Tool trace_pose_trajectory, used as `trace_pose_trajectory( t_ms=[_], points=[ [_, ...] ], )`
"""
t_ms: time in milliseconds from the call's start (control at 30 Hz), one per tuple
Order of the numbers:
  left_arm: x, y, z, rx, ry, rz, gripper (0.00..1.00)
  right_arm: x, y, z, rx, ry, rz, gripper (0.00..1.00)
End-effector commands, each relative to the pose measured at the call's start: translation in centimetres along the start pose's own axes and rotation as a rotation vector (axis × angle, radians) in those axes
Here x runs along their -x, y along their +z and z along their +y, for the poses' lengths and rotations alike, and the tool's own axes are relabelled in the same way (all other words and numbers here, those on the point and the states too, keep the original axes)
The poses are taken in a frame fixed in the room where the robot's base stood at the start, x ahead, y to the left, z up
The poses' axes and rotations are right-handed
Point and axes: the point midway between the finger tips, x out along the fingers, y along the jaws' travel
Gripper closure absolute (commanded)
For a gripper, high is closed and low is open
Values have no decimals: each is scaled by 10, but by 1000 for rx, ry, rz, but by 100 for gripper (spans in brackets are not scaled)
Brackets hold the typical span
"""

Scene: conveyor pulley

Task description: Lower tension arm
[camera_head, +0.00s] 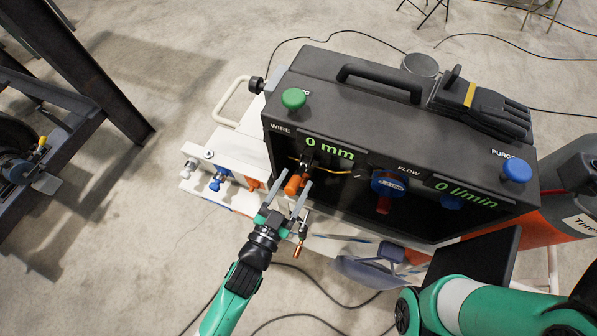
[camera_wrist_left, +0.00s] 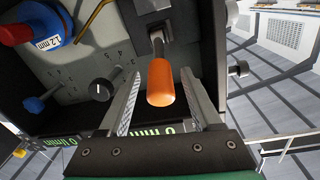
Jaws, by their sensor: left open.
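The tension arm is a short lever with an orange handle (camera_head: 292,186) inside the open front of a black wire-feeder box (camera_head: 370,112), below its WIRE label. My left gripper (camera_head: 298,177) is open, with one finger on each side of the handle. In the left wrist view the orange handle (camera_wrist_left: 161,84) lies between the two spread fingers (camera_wrist_left: 161,74), with a gap visible on both sides. The lever's upper end is partly hidden in the dark interior. My right gripper is outside the view; only part of my right arm shows at lower right.
A green knob (camera_head: 293,98), a carry handle (camera_head: 400,84) and black gloves (camera_head: 480,108) are on the box top. A blue wire spool part (camera_head: 387,183) sits right of the lever. A copper-tipped torch (camera_head: 299,245) hangs below. A gas cylinder (camera_head: 570,205) stands at right.

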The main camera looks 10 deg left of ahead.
Motion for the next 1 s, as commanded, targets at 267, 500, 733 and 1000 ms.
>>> trace_pose_trajectory(
  t_ms=[267, 500, 733, 1000],
  points=[
    [-29, 0, 0, 1, 0, 0, 34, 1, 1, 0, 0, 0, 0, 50],
    [-30, 0, 0, 1, 0, 0, 38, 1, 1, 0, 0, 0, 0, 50],
    [-29, 0, 0, 1, 0, 0, 80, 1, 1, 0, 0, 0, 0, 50],
    [-29, 0, 0, 1, 0, 0, 100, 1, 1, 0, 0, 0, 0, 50]
  ],
)
